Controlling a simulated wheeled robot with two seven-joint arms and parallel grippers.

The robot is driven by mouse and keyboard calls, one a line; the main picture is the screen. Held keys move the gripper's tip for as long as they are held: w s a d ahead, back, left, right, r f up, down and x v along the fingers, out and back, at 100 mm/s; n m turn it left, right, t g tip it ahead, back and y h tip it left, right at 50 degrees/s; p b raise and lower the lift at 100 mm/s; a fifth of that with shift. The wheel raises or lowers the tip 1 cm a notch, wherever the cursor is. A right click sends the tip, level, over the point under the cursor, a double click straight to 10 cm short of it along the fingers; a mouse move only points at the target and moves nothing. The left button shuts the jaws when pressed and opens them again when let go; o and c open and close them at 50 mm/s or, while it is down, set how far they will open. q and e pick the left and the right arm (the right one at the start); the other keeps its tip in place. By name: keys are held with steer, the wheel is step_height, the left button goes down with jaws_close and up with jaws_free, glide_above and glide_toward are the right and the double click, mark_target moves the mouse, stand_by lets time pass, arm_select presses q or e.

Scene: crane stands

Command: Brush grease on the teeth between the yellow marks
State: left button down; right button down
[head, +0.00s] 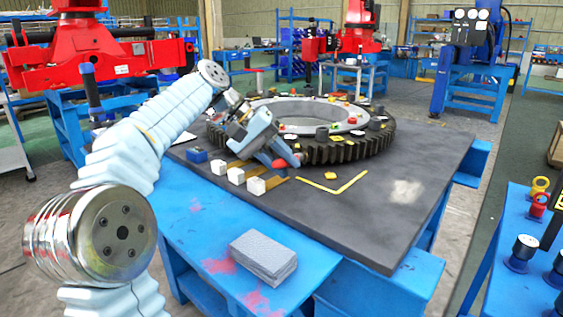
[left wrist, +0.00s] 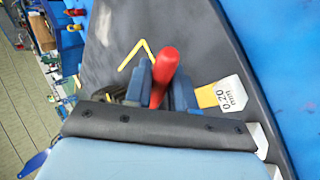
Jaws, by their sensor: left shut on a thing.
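A large dark gear ring (head: 372,147) with teeth around its outside lies flat on the dark tabletop (head: 400,215). Small yellow patches (head: 337,139) show on its upper face; I cannot tell which are the marks on the teeth. My left gripper (head: 287,153) is at the ring's near left side, close to the teeth. It is shut on a red-handled tool (head: 279,163), whose red handle also stands between the blue fingers in the left wrist view (left wrist: 166,66). The tool's bristle end is hidden, so contact with the teeth cannot be told. My right gripper is out of view.
White blocks (head: 236,176) with yellow strips lie left of the gripper; one reads 0.20 mm (left wrist: 231,96). A yellow angle mark (head: 340,188) is on the tabletop. A grey stack (head: 263,257) lies on the blue front ledge. The tabletop's right is clear.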

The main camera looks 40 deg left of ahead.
arm_select(q)
steer(key=shift+w+d, duration=1.35)
steer(key=shift+d, duration=0.1)
steer(key=shift+w+d, duration=2.55)
steer(key=shift+d, duration=0.05)
steer(key=shift+s+a+b, duration=0.3)
steer(key=shift+s+a, duration=2.15)
steer(key=shift+s, duration=0.1)
steer(key=shift+s+a, duration=1.55)
